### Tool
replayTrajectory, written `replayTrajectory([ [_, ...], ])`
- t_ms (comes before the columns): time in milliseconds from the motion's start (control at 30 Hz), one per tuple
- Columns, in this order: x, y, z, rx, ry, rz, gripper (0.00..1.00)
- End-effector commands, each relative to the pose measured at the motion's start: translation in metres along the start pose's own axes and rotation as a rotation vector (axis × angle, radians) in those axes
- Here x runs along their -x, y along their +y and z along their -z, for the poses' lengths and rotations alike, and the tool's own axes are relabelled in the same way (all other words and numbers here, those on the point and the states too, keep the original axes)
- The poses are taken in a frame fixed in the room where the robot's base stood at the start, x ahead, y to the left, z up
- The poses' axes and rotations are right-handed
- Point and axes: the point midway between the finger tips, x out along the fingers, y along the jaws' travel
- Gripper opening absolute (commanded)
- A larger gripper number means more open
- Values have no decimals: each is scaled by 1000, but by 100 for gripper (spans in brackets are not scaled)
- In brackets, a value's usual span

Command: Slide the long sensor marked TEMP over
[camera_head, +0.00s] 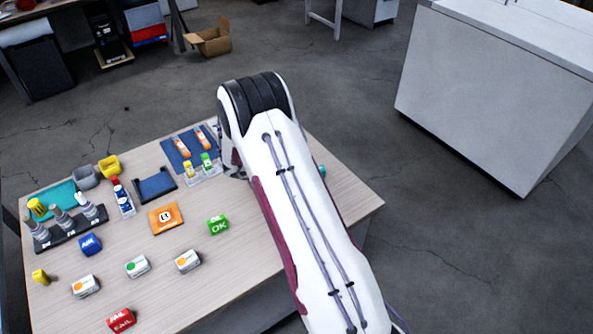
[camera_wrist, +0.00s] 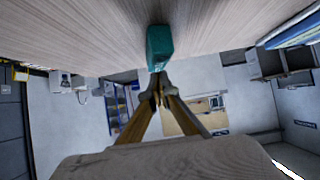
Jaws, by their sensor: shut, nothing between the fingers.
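Two long orange-and-white pieces, one at left (camera_head: 181,146) and one at right (camera_head: 203,138), lie on a blue mat (camera_head: 180,161) at the back of the table. Their lettering is too small to read, so I cannot tell which, if either, is the TEMP sensor. My gripper is hidden behind my arm in the head view. In the wrist view my gripper (camera_wrist: 158,84) is shut and empty, its fingertips close to a teal block (camera_wrist: 159,45) on the table. I cannot tell whether they touch. A teal bit (camera_head: 322,171) also shows beside my arm in the head view.
A clear holder with yellow and green pieces (camera_head: 203,172) stands before the mat. A dark blue tray (camera_head: 155,184), an orange tile (camera_head: 166,218), a green OK block (camera_head: 218,225) and a red FAIL block (camera_head: 121,320) are on the table. Bare wood lies at front right.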

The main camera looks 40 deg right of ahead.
Motion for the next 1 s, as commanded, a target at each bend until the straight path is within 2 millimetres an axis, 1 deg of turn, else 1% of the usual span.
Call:
replayTrajectory([
  [33, -6, 1, 4, -1, 1, -2, 0],
  [100, -12, 1, 8, -1, 1, -1, 0],
  [200, -15, 0, -1, 2, 0, 0, 0],
  [500, -19, 0, -8, 1, -2, 0, 0],
  [833, -18, 2, -13, 4, -7, -1, 0],
  [1000, -4, 1, -24, 9, -8, 0, 0],
])
